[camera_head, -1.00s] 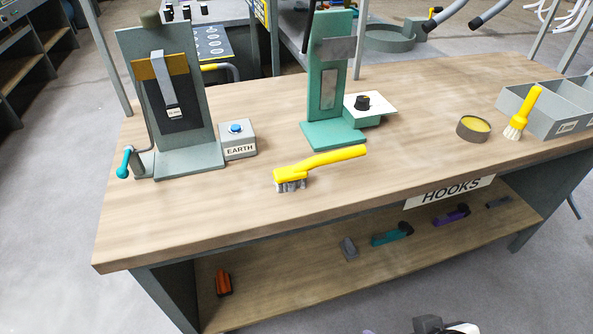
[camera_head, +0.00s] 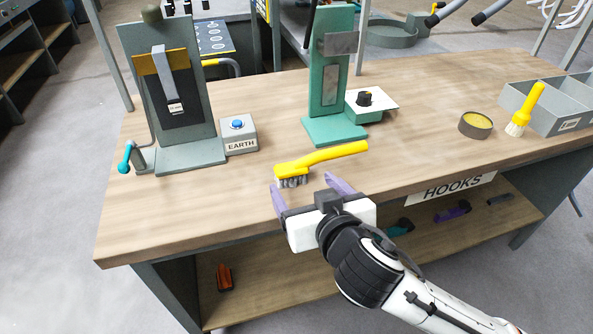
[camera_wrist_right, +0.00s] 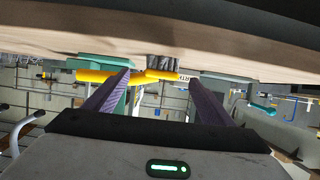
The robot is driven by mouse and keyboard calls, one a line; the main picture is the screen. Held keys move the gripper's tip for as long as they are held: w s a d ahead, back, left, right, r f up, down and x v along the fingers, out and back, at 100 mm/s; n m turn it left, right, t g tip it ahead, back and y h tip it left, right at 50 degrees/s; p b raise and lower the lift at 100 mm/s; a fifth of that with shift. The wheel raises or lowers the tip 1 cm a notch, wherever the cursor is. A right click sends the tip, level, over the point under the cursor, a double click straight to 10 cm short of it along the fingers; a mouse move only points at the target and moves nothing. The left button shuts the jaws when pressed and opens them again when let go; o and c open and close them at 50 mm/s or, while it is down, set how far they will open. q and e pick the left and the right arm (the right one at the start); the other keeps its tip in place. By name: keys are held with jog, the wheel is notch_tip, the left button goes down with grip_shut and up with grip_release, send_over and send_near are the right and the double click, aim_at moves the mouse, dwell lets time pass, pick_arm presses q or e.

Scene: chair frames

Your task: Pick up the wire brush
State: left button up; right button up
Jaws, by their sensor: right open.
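The wire brush (camera_head: 320,159) has a yellow handle and grey bristles. It lies on the wooden bench top near the front edge, bristles down at its left end, handle pointing right. My right gripper (camera_head: 307,186) is open and empty, just in front of the brush, with its purple fingers pointing toward it. In the right wrist view the brush (camera_wrist_right: 155,76) appears upside down beyond and between the open fingers (camera_wrist_right: 161,90). It looks apart from them. My left gripper is not in view.
A grey stand (camera_head: 190,158) and a box marked EARTH (camera_head: 239,146) are behind left. A green stand (camera_head: 334,130) is behind the brush. A round tin (camera_head: 475,126), a yellow-handled brush (camera_head: 525,108) and a grey bin (camera_head: 560,120) are at right. A shelf (camera_head: 270,265) runs below.

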aim_at(294, 176)
jog(key=shift+a+x, duration=0.2)
jog(key=shift+x, duration=3.2)
jog(key=shift+s, duration=0.1)
jog(key=c, duration=1.3)
